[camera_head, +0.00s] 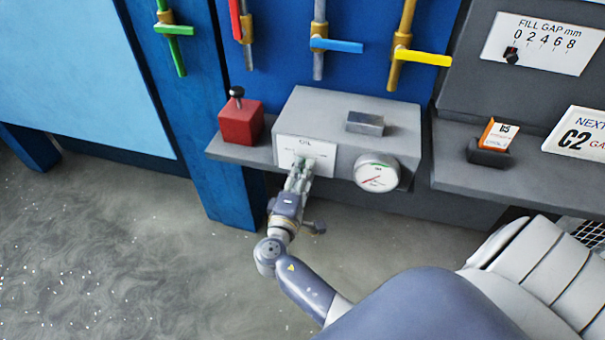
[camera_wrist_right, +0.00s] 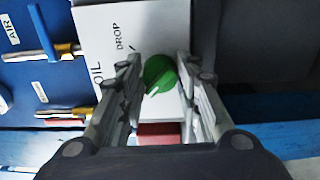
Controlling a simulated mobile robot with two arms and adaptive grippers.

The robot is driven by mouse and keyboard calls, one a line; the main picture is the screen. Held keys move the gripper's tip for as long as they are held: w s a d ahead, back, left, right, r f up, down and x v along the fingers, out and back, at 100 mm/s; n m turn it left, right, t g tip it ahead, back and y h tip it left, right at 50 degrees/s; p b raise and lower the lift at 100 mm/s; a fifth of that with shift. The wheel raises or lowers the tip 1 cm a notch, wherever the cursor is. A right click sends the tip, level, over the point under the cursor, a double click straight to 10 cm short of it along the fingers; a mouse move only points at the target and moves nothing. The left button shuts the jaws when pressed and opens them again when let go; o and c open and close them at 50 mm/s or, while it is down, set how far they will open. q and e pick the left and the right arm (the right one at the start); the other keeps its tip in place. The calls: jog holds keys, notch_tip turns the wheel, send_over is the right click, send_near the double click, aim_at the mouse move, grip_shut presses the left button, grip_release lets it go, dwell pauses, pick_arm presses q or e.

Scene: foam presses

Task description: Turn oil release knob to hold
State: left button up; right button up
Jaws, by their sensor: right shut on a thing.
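The green oil release knob (camera_wrist_right: 159,72) sits on a white plate (camera_wrist_right: 150,25) in the right wrist view, with a pale pointer line toward the picture's lower left. The plate reads OIL and DROP; no HOLD mark can be read, as fingers cover part of the plate. In the head view the plate (camera_head: 287,146) is on the front of a grey box. My right gripper (camera_head: 301,171) reaches up to it from below and mostly hides the knob. In the wrist view its fingers (camera_wrist_right: 158,76) stand on both sides of the knob, shut on it. My left gripper is not in view.
A pressure gauge (camera_head: 377,173) is on the box front, right of my gripper. A red block with a black-topped lever (camera_head: 240,121) stands left of the box (camera_head: 330,110). Several coloured valve handles hang above. Open floor (camera_head: 110,240) lies at the lower left.

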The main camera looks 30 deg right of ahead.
jog(key=shift+f, duration=0.1)
jog(key=o, duration=1.1)
jog(key=v, duration=1.2)
